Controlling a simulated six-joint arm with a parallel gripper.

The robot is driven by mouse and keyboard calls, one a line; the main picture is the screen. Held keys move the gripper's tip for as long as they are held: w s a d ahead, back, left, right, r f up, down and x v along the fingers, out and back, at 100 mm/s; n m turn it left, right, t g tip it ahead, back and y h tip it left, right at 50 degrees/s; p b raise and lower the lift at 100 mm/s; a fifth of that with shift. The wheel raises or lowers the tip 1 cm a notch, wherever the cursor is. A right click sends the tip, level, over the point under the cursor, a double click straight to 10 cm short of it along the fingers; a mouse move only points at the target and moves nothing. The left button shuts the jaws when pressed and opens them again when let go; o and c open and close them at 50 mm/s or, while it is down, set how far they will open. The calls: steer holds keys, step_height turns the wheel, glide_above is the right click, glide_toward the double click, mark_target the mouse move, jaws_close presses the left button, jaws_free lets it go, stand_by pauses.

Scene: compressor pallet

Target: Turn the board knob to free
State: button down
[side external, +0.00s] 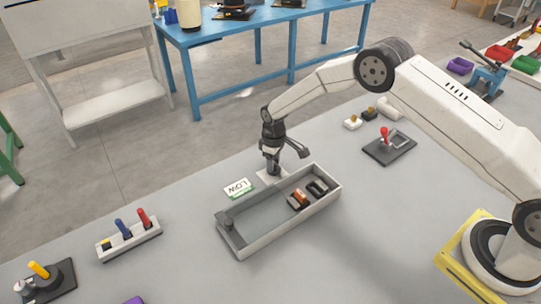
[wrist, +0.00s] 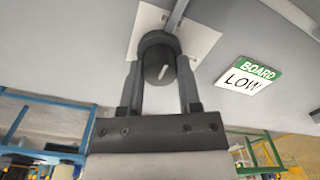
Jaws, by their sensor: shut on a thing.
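The board knob (wrist: 158,62) is a dark round cylinder with a white pointer line on its face, set on a white square plate (wrist: 203,38). The line is tilted slightly from upright in the wrist view. My gripper (wrist: 161,70) is shut on the knob, with one finger on each side. In the side view my gripper (side external: 271,164) points down at the plate beside the tray; the knob is mostly hidden there. A small sign (wrist: 246,76) reading BOARD LOW lies next to the plate and also shows in the side view (side external: 239,188).
A grey tray (side external: 286,229) with dark and orange parts stands close in front of my gripper. A rack with blue and red handles (side external: 129,240) is at the left. A red-handled clamp (side external: 390,147) is at the right.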

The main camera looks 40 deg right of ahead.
mark_target(275, 162)
steer(key=shift+c, duration=1.4)
jaws_free()
steer(key=shift+r, duration=0.1)
steer(key=shift+r, duration=3.85)
steer(key=shift+d+r, duration=0.1)
steer(key=shift+s+d+r, duration=0.1)
steer(key=shift+s+r, duration=0.05)
steer(key=shift+r, duration=0.1)
steer(key=s+d+r+m+t, duration=0.1)
steer(key=s+d+r+m, duration=0.1)
steer(key=s, duration=0.7)
steer(key=s+d+r+m, duration=0.1)
steer(key=s+d+r, duration=0.1)
steer(key=s+r, duration=0.3)
steer(key=s+d+r+m+t, duration=0.1)
steer(key=s+d+r+m, duration=0.1)
steer(key=s, duration=1.1)
steer(key=shift+s+d+r+m+t, duration=0.15)
steer(key=shift+d+r+m+t, duration=0.2)
steer(key=shift+r, duration=0.45)
